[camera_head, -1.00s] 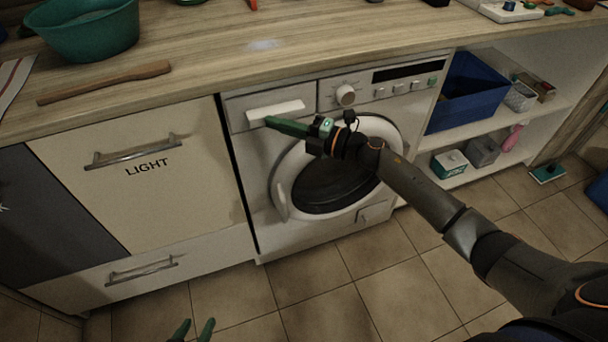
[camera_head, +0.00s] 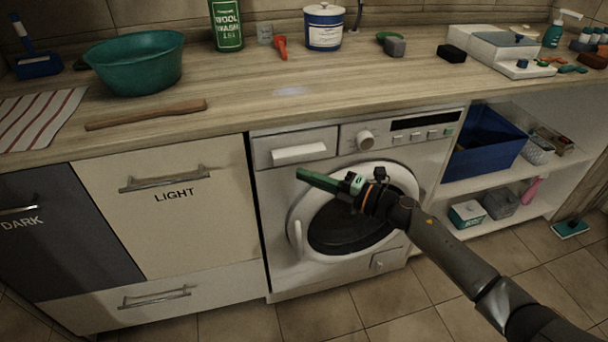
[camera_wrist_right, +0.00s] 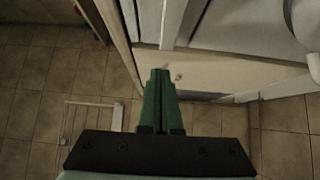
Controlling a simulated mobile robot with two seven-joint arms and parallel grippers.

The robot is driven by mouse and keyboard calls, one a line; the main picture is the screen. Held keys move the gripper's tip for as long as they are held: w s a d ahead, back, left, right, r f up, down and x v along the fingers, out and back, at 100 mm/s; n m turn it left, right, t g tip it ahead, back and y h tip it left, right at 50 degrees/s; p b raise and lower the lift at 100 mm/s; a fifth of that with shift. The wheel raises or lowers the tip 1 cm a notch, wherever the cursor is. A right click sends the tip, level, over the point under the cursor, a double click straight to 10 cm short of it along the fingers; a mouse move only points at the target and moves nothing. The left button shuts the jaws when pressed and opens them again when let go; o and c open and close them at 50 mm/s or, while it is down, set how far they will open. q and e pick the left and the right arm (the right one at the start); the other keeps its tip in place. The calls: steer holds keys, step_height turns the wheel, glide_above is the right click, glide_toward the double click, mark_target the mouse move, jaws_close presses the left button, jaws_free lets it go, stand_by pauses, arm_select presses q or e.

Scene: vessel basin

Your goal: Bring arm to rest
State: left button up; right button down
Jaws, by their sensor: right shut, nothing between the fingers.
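My right gripper (camera_head: 318,181) has green fingers and is shut and empty. My right arm reaches in from the lower right and covers part of the door. In the right wrist view the closed fingers (camera_wrist_right: 160,85) point ahead, with floor tiles and pale panels beyond. My left gripper is not in view.
The wooden counter (camera_head: 240,105) holds a teal basin (camera_head: 135,65), a wooden stick (camera_head: 145,115) and a green bottle (camera_head: 226,25). Cabinet fronts stand left of the machine. An open shelf with a blue bin (camera_head: 485,145) is at right. Tiled floor lies clear in front.

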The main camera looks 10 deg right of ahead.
steer(key=v, duration=0.7)
steer(key=s+a+f+m+g+h, duration=0.15)
steer(key=s+f+m+h, duration=0.35)
steer(key=s+f+m, duration=0.6)
steer(key=s+a+f+m+g+h, duration=0.1)
steer(key=s+a+f+m+h, duration=0.3)
steer(key=s+f+m, duration=0.8)
arm_select(q)
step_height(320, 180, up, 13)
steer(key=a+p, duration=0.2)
steer(key=p, duration=1.5)
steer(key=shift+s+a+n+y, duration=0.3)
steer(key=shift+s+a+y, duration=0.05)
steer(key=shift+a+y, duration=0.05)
arm_select(e)
steer(key=s+d+r+m+h, duration=0.1)
steer(key=d+r+m+h, duration=0.1)
steer(key=r, duration=1.2)
steer(key=shift+s+d+m, duration=0.3)
steer(key=shift+s+d, duration=0.1)
steer(key=shift+d, duration=0.15)
